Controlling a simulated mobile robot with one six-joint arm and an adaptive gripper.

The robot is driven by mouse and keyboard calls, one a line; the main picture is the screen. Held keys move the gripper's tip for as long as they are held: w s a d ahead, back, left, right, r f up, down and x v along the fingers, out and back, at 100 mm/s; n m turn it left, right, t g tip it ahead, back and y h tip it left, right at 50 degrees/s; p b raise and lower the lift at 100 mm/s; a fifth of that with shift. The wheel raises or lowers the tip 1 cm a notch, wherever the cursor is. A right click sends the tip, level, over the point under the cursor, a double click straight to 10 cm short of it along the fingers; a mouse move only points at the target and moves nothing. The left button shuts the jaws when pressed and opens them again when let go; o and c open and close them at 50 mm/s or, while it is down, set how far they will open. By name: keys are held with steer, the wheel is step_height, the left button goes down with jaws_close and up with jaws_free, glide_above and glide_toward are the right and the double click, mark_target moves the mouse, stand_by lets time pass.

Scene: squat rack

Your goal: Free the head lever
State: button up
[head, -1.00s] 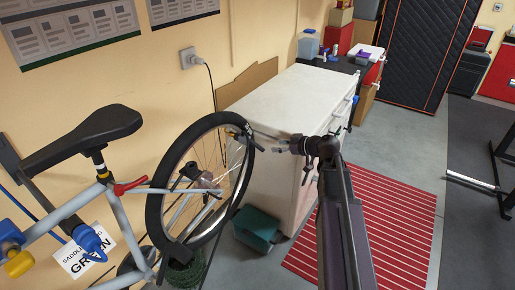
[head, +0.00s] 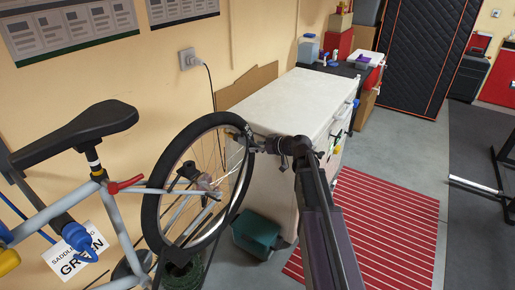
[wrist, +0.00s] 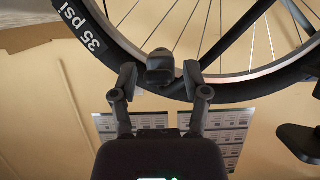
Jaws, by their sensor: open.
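A dark block, seemingly the head with its lever, sits at the tyre's edge in the wrist view (wrist: 160,68). Its lever cannot be told apart from its body. My gripper (wrist: 160,76) is open, with one finger on each side of the block and a visible gap to each. In the head view, my gripper (head: 258,146) is at the right edge of the bicycle wheel (head: 157,190), near the top. There the head is small and partly hidden by the wheel and the gripper.
The bicycle has a black saddle (head: 80,134) and a red lever (head: 125,184) on its grey frame. A white-topped cabinet (head: 290,98) stands behind my arm. A green box (head: 256,234) is on the floor below the wheel. The red striped mat (head: 385,225) is clear.

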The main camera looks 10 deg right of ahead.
jaws_close()
